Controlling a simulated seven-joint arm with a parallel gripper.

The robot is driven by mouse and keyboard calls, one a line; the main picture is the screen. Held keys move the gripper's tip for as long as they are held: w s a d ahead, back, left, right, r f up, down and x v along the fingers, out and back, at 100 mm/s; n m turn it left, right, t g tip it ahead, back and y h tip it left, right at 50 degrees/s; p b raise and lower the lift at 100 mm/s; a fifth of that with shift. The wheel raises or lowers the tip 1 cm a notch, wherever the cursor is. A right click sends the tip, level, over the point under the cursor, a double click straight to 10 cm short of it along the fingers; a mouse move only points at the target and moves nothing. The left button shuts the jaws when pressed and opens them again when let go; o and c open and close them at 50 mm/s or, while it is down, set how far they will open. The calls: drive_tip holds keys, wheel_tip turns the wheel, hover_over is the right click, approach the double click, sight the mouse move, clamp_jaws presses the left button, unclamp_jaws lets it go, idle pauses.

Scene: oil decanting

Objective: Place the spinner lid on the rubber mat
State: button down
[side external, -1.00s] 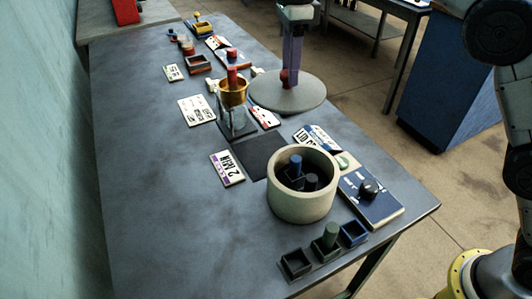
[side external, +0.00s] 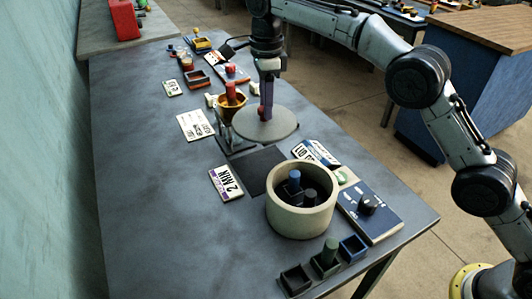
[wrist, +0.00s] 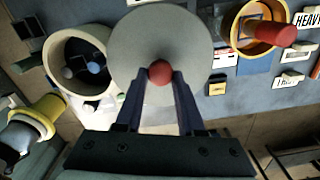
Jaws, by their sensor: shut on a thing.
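The spinner lid (side external: 285,122) is a pale grey disc with a red knob. My gripper (side external: 264,112) is shut on the knob, and the disc hangs roughly level above the table. In the wrist view the lid (wrist: 135,45) fills the top middle, with its knob between my fingertips (wrist: 160,72). A dark flat square, which looks like the rubber mat (side external: 262,170), lies on the table nearer the camera than the lid. It looks bare, and the lid appears behind it. The mat is not clearly visible in the wrist view.
A round cream pot (side external: 285,218) with dark and blue pegs stands just in front of the mat. An orange funnel (side external: 226,110) on a stand is close to the lid's left edge. A "2 MIN" card (side external: 226,183) lies left of the mat.

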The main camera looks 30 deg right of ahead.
wheel_tip(320, 180, down, 15)
drive_tip(key=shift+r, duration=0.15)
idle(0.4)
drive_tip(key=c, duration=0.5)
unclamp_jaws()
drive_tip(key=shift+f, duration=0.2)
wheel_tip(320, 180, up, 12)
drive_tip(key=shift+r, duration=0.2)
